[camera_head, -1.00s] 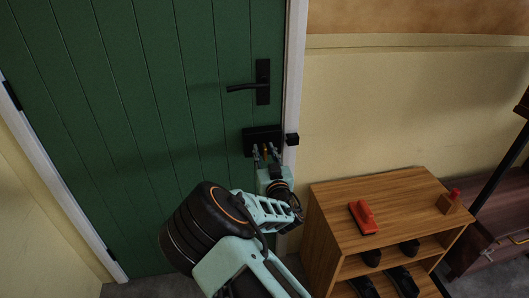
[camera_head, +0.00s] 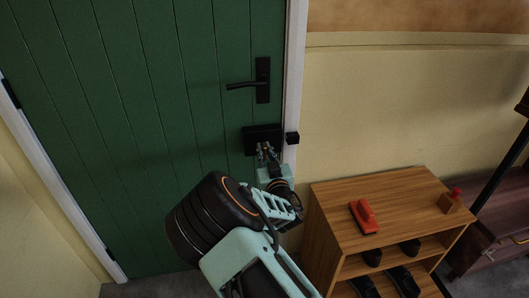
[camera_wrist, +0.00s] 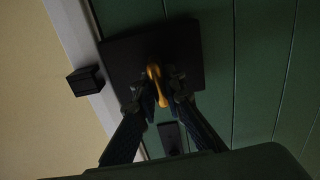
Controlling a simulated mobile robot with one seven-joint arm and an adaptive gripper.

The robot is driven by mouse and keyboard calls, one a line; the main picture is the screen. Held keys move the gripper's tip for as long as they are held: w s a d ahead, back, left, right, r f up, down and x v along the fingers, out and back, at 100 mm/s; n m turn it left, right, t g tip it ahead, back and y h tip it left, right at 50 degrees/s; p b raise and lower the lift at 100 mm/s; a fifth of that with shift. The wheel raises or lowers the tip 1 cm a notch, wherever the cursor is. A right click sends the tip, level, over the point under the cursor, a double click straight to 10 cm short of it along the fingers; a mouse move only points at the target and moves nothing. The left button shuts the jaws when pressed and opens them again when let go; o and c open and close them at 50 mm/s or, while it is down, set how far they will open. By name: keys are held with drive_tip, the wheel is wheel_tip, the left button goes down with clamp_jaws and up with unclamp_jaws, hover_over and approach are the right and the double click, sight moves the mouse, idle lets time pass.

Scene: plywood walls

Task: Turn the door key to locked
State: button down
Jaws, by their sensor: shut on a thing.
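The green door (camera_head: 150,120) is closed and carries a black lock box (camera_head: 255,133) below its dark lever handle (camera_head: 262,82). A yellow-orange key (camera_wrist: 154,72) sticks out of the lock box in the wrist view. My gripper (camera_head: 266,150) is at the lock box, and its fingertips (camera_wrist: 163,90) are shut on the key's outer end. The key's tip inside the lock is hidden. In the wrist view the key hangs close to straight down the picture, slightly slanted.
A black block (camera_head: 292,139) sits on the white door frame just right of the lock box. A wooden shoe shelf (camera_head: 385,205) with a red brush-like object (camera_head: 364,217) on top stands to the right of my arm. The wall above the shelf is clear.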

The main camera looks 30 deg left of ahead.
drive_tip(key=n+b, duration=0.3)
drive_tip(key=b, duration=0.1)
drive_tip(key=shift+f, duration=0.15)
drive_tip(key=n+b, duration=0.3)
drive_tip(key=n, duration=0.2)
drive_tip(key=shift+s+a+n+b, duration=0.1)
drive_tip(key=shift+n+b, duration=0.2)
drive_tip(key=n+b, duration=0.2)
drive_tip(key=n, duration=0.2)
drive_tip(key=shift+f+n, duration=0.1)
drive_tip(key=shift+n, duration=0.2)
drive_tip(key=n+b, duration=0.2)
drive_tip(key=n, duration=0.2)
drive_tip(key=c, duration=2)
unclamp_jaws()
